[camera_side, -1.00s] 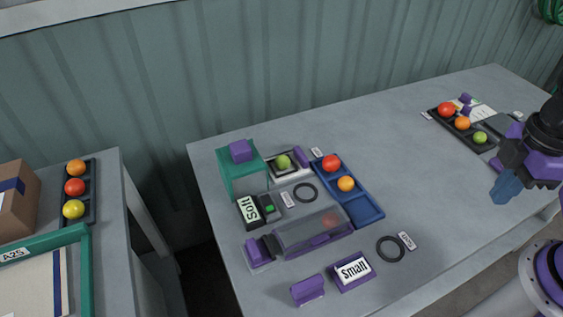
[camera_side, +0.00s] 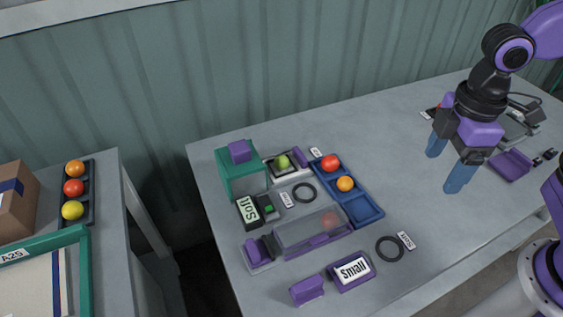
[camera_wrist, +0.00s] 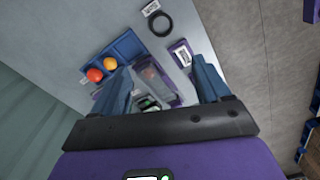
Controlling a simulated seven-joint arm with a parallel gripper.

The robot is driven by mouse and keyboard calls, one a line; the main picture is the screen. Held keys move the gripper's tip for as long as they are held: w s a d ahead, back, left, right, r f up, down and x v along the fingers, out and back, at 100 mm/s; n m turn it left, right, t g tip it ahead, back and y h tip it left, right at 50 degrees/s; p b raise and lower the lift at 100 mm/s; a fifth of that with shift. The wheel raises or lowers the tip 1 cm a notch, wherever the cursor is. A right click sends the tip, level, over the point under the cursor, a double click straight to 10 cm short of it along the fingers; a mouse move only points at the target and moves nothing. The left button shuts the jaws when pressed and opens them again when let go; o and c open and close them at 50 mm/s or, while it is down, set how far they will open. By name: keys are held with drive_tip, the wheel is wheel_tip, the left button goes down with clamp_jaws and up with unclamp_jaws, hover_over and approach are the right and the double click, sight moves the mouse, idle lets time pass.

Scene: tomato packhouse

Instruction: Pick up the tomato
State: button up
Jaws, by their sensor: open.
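My gripper (camera_side: 443,172) is open and empty, its blue fingers pointing down above the right part of the grey table. Its fingers also frame the wrist view (camera_wrist: 162,66). A red tomato (camera_side: 331,162) and an orange tomato (camera_side: 345,184) sit in a blue tray (camera_side: 368,209), left of my gripper and apart from it. In the wrist view the red tomato (camera_wrist: 95,75) and orange tomato (camera_wrist: 110,63) are left of the fingers. A green tomato (camera_side: 283,161) sits on a small stand. Another red tomato (camera_side: 330,218) shows through a clear-topped holder. I cannot tell which tomato is meant.
A teal box (camera_side: 240,172), a "Soil" block (camera_side: 249,212), a "Small" block (camera_side: 352,270) and black rings (camera_side: 390,249) crowd the table's left half. A black tray (camera_side: 90,205) on the left table holds three tomatoes. The table between blue tray and gripper is clear.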

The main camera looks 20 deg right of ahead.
drive_tip(key=w+a+n, duration=0.1)
drive_tip(key=w+a, duration=0.7)
drive_tip(key=w, duration=0.3)
drive_tip(key=n, duration=0.3)
hover_over(282, 157)
wheel_tip(282, 157, down, 6)
drive_tip(key=f, duration=1.1)
drive_tip(key=shift+s+f, duration=0.15)
drive_tip(key=shift+s, duration=0.1)
drive_tip(key=shift+w+a+f, duration=0.1)
drive_tip(key=shift+f, duration=1.35)
drive_tip(key=shift+w+f, duration=0.1)
drive_tip(key=shift+f, duration=1.3)
drive_tip(key=c, duration=0.8)
